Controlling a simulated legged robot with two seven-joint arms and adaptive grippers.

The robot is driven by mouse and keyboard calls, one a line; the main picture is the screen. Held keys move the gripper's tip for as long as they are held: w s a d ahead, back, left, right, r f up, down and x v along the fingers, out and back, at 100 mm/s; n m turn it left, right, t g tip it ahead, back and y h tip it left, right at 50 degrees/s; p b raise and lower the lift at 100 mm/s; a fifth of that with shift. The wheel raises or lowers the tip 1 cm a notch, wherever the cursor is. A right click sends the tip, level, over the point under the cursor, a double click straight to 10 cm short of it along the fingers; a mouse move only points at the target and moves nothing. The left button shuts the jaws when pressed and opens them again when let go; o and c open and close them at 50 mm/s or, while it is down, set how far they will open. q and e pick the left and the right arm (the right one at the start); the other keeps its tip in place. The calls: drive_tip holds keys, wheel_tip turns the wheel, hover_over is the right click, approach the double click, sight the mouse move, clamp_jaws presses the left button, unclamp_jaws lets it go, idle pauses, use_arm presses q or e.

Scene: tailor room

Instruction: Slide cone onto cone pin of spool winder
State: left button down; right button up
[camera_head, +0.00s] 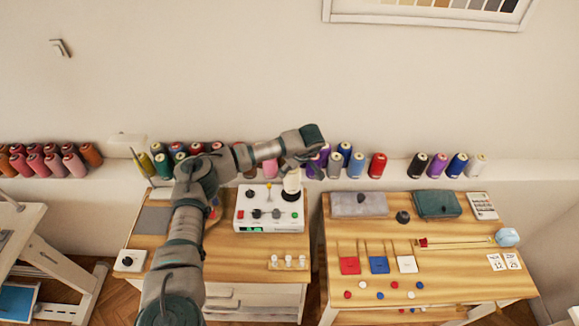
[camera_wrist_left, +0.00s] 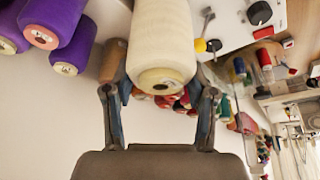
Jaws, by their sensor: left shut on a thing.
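The cream cone of thread (camera_head: 292,182) is upright over the back right of the spool winder (camera_head: 270,222), a white box with knobs and a green display. My left gripper (camera_head: 296,160) reaches over from the left and is shut on the cone. In the left wrist view the cone (camera_wrist_left: 160,40) sits between the two fingers, one on each side. A dark round part (camera_head: 291,195) of the winder shows right at the cone's lower end. The cone pin is hidden; I cannot tell whether it is inside the cone. My right gripper is not in view.
Rows of coloured thread cones (camera_head: 377,166) stand on the ledge behind. Purple cones (camera_wrist_left: 70,45) are close by in the wrist view. A yellow-tipped post (camera_head: 268,187) stands on the winder. Small white spools (camera_head: 288,261) are in front. A second table (camera_head: 440,280) is at right.

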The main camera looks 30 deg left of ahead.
use_arm(q)
drive_tip(key=shift+f+b, duration=0.7)
drive_tip(key=shift+f, duration=0.9)
drive_tip(key=shift+c, duration=1.3)
unclamp_jaws()
